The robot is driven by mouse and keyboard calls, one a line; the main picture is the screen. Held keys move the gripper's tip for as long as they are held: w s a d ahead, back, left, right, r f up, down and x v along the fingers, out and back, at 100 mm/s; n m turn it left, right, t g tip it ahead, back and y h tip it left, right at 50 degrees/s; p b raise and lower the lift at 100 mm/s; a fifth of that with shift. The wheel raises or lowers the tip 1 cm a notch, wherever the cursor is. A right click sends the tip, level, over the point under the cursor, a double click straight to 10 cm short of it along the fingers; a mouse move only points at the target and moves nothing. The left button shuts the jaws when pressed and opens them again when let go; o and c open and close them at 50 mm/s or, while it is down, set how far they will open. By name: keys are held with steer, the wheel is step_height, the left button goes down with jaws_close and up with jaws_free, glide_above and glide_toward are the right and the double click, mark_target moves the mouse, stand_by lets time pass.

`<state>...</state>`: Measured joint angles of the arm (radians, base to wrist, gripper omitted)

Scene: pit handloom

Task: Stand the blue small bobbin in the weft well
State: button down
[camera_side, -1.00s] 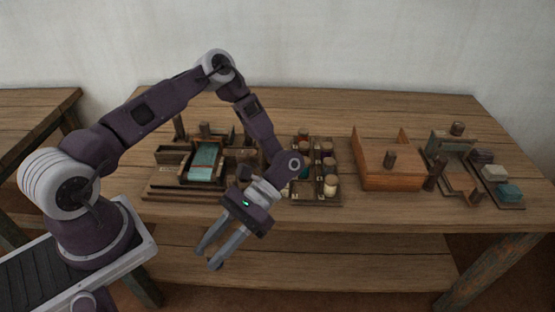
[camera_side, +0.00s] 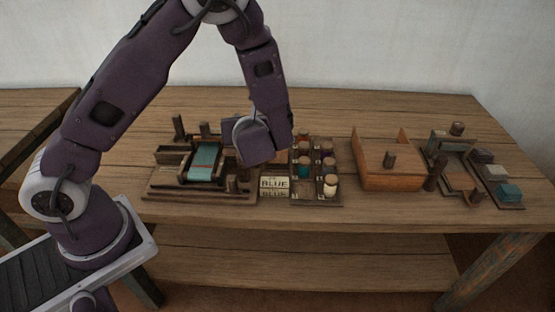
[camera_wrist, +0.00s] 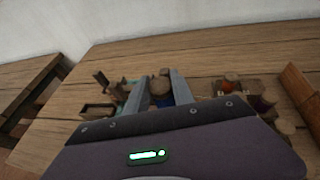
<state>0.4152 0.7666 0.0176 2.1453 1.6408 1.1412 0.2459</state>
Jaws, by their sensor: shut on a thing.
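In the wrist view my gripper (camera_wrist: 162,91) is shut on a round piece with a brown wooden top (camera_wrist: 160,86), which looks like a bobbin; its coloured side barely shows, so I cannot confirm blue. In the side view my arm hides the fingers and this piece. The loom (camera_side: 158,192) is at the left of the bench, with teal cloth (camera_side: 204,160) on it. I cannot tell which opening is the weft well. A sign reading BLUE (camera_side: 274,186) stands at the loom's right front.
A bobbin rack (camera_side: 316,203) with several bobbins stands right of the loom, close to my wrist. An orange-brown wooden box (camera_side: 392,181) and a stand with coloured blocks (camera_side: 484,172) are farther right. The bench (camera_side: 400,113) is bare behind them.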

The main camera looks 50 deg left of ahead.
steer(key=w+f, duration=0.3)
steer(key=w, duration=0.6)
steer(key=shift+n+g, duration=0.3)
steer(key=f, duration=0.9)
steer(key=shift+w+d+f, duration=0.2)
steer(key=shift+d+f, duration=0.1)
steer(key=shift+d, duration=0.05)
steer(key=c, duration=1.1)
jaws_free()
